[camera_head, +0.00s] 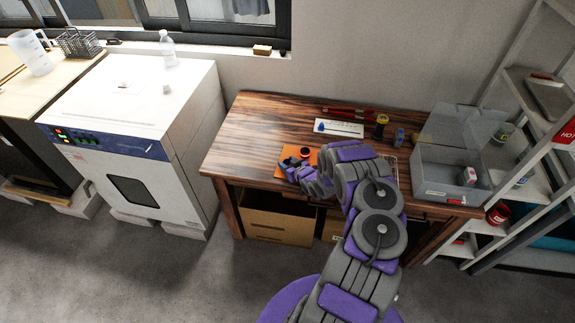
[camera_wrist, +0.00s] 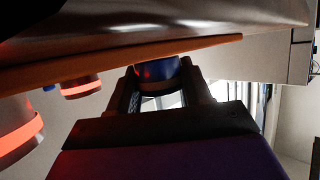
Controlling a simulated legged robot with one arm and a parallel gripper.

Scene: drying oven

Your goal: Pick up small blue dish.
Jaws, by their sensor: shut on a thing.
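The small blue dish (camera_wrist: 158,72) is between the two fingers of my gripper (camera_wrist: 163,84) in the wrist view, with the fingers closed on its sides. In the head view my gripper (camera_head: 291,168) is low at the front left of the wooden table, over the orange mat (camera_head: 311,148). The dish is mostly covered by the gripper there. The picture is too small to tell whether the dish still touches the mat.
A dish with a red-orange band (camera_head: 305,152) stands close by on the mat. A white sheet (camera_head: 338,128), small bottles (camera_head: 381,125) and a clear open box (camera_head: 440,175) are further right. The white oven (camera_head: 150,140) stands left; metal shelving (camera_head: 530,130) stands right.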

